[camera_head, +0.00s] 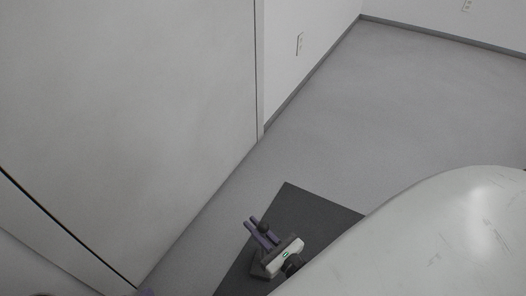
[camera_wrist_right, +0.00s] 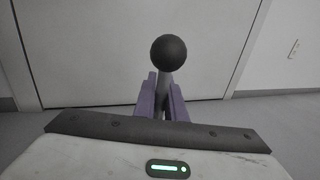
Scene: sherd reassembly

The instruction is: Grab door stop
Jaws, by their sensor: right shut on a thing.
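The door stop shows in the wrist view as a dark round ball (camera_wrist_right: 168,53) on a lighter grey stem. Its ball also shows small and dark in the head view (camera_head: 263,227). My right gripper (camera_head: 254,222) is low over the dark mat, its purple fingers pointing toward the door. In the wrist view its fingers (camera_wrist_right: 162,86) are shut on the stem, with the ball above them. The stem's lower end is hidden by the fingers and gripper body.
A large pale door (camera_head: 140,110) stands at the left, and is behind the ball in the wrist view. A dark mat (camera_head: 300,205) lies on the grey floor (camera_head: 400,100). A rounded white surface (camera_head: 450,240) fills the lower right. Floor beyond the mat is clear.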

